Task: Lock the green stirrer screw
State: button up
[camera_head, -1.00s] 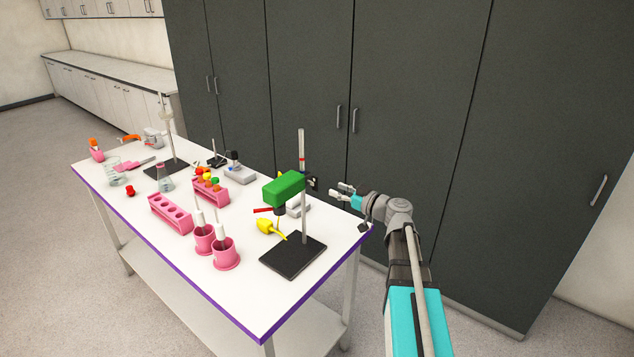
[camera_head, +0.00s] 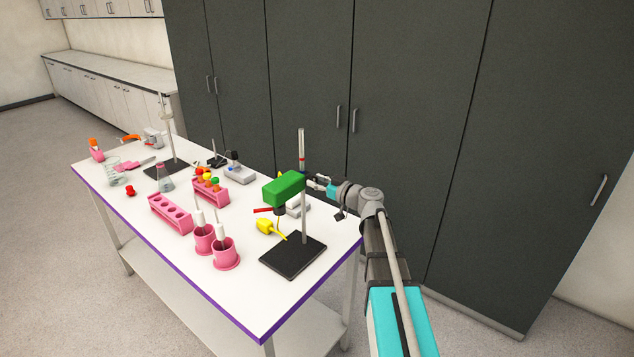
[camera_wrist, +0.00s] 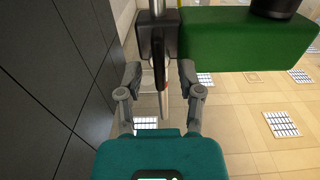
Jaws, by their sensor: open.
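The green stirrer (camera_head: 284,188) is held on an upright metal rod (camera_head: 304,225) above a black base plate (camera_head: 293,257). The stirrer's green block also fills the upper right of the wrist view (camera_wrist: 245,42). A black clamp part with the screw (camera_wrist: 157,45) sits on the rod, beside the block. My gripper (camera_wrist: 160,74) is open, its two fingers on either side of this black part, and holds nothing that I can see. In the head view my gripper (camera_head: 311,180) is behind the stand, partly hidden by rod and stirrer.
Dark cabinets (camera_head: 430,120) rise close behind the table and also line the left of the wrist view.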

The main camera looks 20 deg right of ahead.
grip_shut()
jog(key=shift+m, duration=0.3)
jog(key=m, duration=0.4)
jog(key=shift+w+d+f, duration=0.1)
jog(key=shift+w+d, duration=0.05)
jog(key=shift+d, duration=0.1)
jog(key=m, duration=0.4)
jog(key=shift+w+d+f+m, duration=0.15)
jog(key=shift+m, duration=0.15)
jog(key=m, duration=0.2)
jog(key=m+b, duration=0.1)
jog(key=m, duration=0.1)
jog(key=shift+d+f+m, duration=0.1)
jog(key=shift+f+m, duration=0.1)
jog(key=shift+m, duration=0.1)
jog(key=shift+w+f+m, duration=0.1)
jog(key=shift+m, duration=1)
jog(key=shift+w+f+m, duration=0.1)
jog(key=shift+m, duration=1)
